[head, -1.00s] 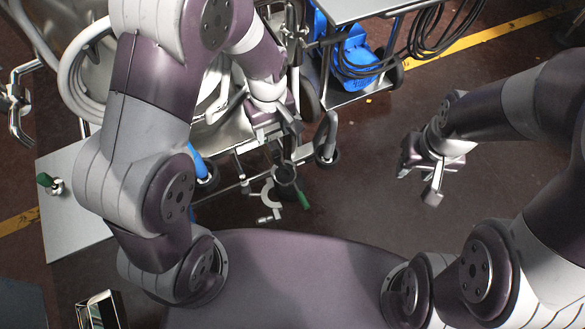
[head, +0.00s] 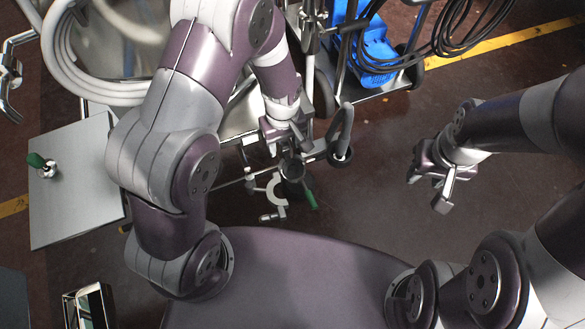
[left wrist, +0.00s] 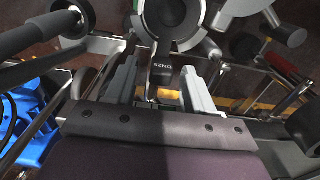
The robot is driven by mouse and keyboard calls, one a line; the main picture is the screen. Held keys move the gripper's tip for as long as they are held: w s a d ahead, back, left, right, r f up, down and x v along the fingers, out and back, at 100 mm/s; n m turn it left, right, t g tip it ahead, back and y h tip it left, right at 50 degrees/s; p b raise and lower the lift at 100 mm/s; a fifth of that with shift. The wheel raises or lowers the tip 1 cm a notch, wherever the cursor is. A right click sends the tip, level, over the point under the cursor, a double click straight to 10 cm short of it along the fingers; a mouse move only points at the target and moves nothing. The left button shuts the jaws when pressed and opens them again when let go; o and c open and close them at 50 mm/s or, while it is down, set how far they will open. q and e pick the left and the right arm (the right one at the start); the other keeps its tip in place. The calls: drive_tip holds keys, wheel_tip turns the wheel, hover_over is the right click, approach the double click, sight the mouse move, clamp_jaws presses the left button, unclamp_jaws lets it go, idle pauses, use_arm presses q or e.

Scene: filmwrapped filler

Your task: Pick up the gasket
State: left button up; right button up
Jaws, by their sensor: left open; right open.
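A dark round piece with a pale grey rim and a lettered tab, seemingly the gasket, shows in the left wrist view (left wrist: 172,18). In the head view this dark round piece (head: 292,169) lies just below my left gripper (head: 288,142). In the left wrist view my left gripper (left wrist: 160,82) is open, and the tab points in between its two fingers. I see no grip on it. My right gripper (head: 437,188) is open and empty, out to the right over the floor.
A blue object (head: 372,52) and coiled black cable (head: 465,25) are at the back. Floor around my right gripper is clear.

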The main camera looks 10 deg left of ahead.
use_arm(q)
drive_tip(key=shift+r, duration=0.15)
clamp_jaws()
